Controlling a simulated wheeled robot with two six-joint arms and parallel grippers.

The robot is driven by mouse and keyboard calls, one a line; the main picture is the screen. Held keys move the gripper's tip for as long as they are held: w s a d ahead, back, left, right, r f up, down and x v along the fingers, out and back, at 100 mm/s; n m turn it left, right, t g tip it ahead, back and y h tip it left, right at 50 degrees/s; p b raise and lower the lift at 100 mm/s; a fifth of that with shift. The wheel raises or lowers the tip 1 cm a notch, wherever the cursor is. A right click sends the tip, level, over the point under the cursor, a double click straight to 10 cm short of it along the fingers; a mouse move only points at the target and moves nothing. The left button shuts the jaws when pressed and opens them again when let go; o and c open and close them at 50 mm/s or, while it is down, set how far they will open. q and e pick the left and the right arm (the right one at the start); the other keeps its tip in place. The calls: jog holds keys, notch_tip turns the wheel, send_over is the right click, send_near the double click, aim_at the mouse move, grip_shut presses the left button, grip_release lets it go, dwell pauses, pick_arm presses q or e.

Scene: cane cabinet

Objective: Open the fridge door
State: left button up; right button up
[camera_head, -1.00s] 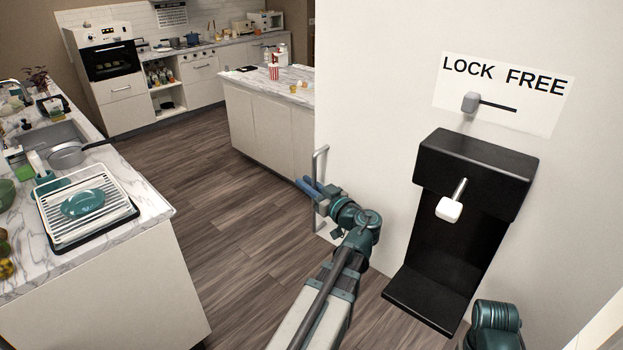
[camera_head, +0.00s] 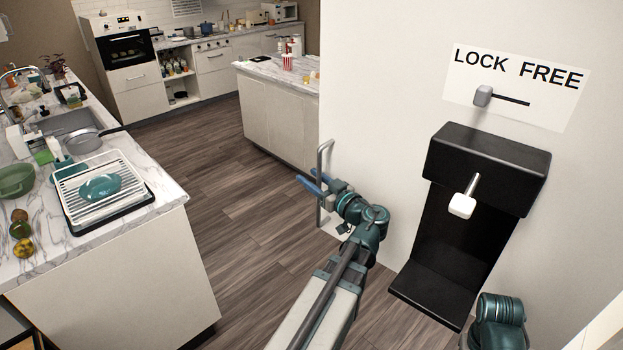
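The fridge door (camera_head: 375,110) is a large white panel filling the right half of the view, and it looks shut. Its tall grey bar handle (camera_head: 325,152) stands upright along the left edge. My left gripper (camera_head: 306,181) has its two blue fingers apart and pointing left, at the middle of the handle. The fingers overlap the bar in the picture; I cannot tell whether the bar is between them. Part of my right arm shows at the bottom right, but its gripper is out of view.
A black dispenser recess (camera_head: 488,155) with a white-tipped lever is on the door, under a "LOCK FREE" label (camera_head: 460,90). A marble-topped counter (camera_head: 165,190) stands at left and a white island (camera_head: 275,120) behind. The wood floor (camera_head: 240,220) between is clear.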

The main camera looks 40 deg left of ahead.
pick_arm(q)
jog(key=v, duration=1.4)
jog(key=shift+a, duration=0.15)
